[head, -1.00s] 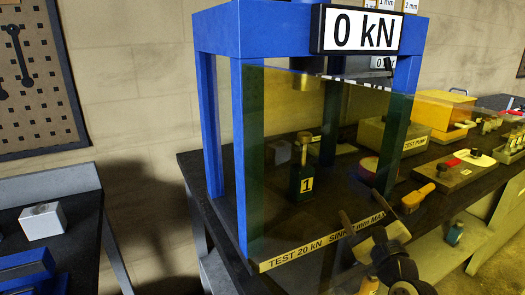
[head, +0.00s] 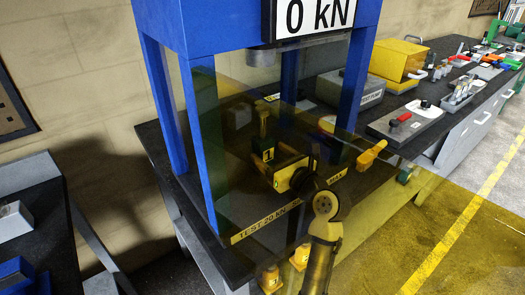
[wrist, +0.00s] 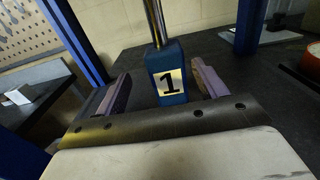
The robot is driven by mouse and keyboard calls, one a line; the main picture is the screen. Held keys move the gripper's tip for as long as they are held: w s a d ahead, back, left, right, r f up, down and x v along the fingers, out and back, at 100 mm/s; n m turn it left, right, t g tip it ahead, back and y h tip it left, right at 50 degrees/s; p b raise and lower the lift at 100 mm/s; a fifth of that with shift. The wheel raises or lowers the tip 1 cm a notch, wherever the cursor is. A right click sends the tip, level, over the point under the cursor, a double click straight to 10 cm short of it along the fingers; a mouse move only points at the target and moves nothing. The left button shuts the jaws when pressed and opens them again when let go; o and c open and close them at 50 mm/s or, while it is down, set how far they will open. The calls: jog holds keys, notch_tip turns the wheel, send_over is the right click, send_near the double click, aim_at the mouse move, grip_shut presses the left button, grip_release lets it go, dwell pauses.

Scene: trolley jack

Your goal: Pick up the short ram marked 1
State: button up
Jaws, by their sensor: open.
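The short ram marked 1 (head: 263,148) stands upright on the dark bench inside the blue press frame (head: 160,110). In the wrist view, its blue-green body (wrist: 168,70) carries a yellow label with a black 1, and a metal rod rises from its top. My gripper (head: 280,165) reaches in at the front of the press. In the wrist view my gripper (wrist: 160,92) is open, with one finger on each side of the ram and gaps on both sides. The ram's foot is hidden behind the gripper's palm in the wrist view.
A yellow-tinted clear panel covers part of the press. The 0 kN display (head: 308,15) hangs above. A yellow-handled tool (head: 371,154), a grey test pump (head: 350,90) and a yellow box (head: 398,60) are to the right. The blue posts stand close around my arm.

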jog(key=shift+w+d+f+p+x, duration=0.15)
jog(key=shift+p+x, duration=0.3)
jog(key=shift+x, duration=0.9)
jog(key=shift+w+d+f+p+x, duration=0.15)
jog(key=shift+p+x, duration=0.3)
jog(key=shift+x, duration=0.9)
jog(key=shift+r, duration=0.1)
grip_shut()
jog(key=shift+r, duration=0.1)
